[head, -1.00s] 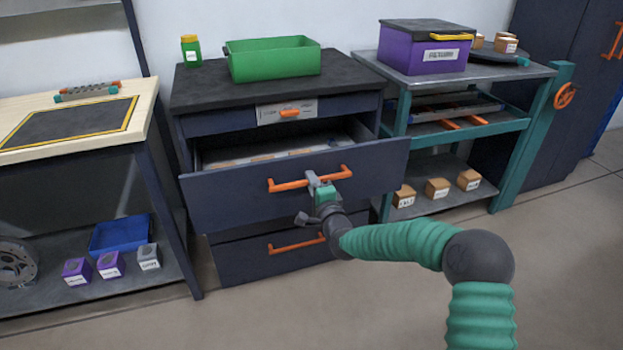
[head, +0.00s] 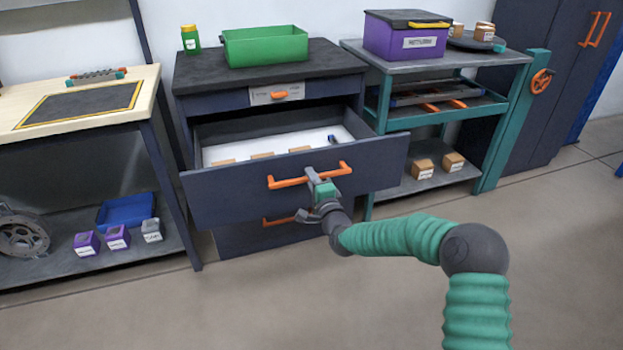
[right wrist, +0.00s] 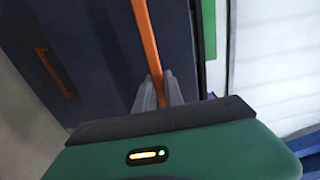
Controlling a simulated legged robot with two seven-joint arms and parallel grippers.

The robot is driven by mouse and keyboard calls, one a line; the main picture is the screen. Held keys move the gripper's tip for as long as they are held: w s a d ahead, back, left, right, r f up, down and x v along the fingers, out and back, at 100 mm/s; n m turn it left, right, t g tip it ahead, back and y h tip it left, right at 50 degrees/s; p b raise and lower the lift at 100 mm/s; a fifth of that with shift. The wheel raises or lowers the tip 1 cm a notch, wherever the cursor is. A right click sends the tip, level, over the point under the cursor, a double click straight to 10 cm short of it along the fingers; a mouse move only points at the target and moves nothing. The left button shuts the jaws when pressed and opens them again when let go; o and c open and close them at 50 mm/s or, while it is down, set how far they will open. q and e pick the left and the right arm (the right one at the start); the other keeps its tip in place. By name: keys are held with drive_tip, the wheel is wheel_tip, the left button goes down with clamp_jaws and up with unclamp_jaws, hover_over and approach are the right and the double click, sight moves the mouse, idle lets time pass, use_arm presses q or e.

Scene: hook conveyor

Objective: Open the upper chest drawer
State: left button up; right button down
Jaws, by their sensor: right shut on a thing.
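The dark blue chest has its large upper drawer (head: 230,195) pulled well out, and its white inside with several small brown boxes (head: 262,155) shows. My right gripper (head: 318,178) is shut on the right part of that drawer's orange handle (head: 290,183). In the right wrist view the orange handle (right wrist: 148,45) runs up from between the grey fingers (right wrist: 158,92). A lower drawer (head: 255,238) is closed, its handle partly hidden by the open drawer. My left gripper is not in view.
A green bin (head: 265,46) and a green jar (head: 190,40) stand on the chest top. A wooden-topped bench (head: 70,80) is at left, a teal-framed shelf cart (head: 440,120) at right. The floor in front is clear.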

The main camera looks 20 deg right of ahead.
drive_tip(key=c, duration=1.4)
unclamp_jaws()
drive_tip(key=shift+w+a+f, duration=0.1)
drive_tip(key=shift+f, duration=0.2)
drive_tip(key=shift+c, duration=0.2)
drive_tip(key=shift+r, duration=0.15)
drive_tip(key=s+p, duration=0.5)
drive_tip(key=s, duration=1.2)
drive_tip(key=shift+d, duration=0.35)
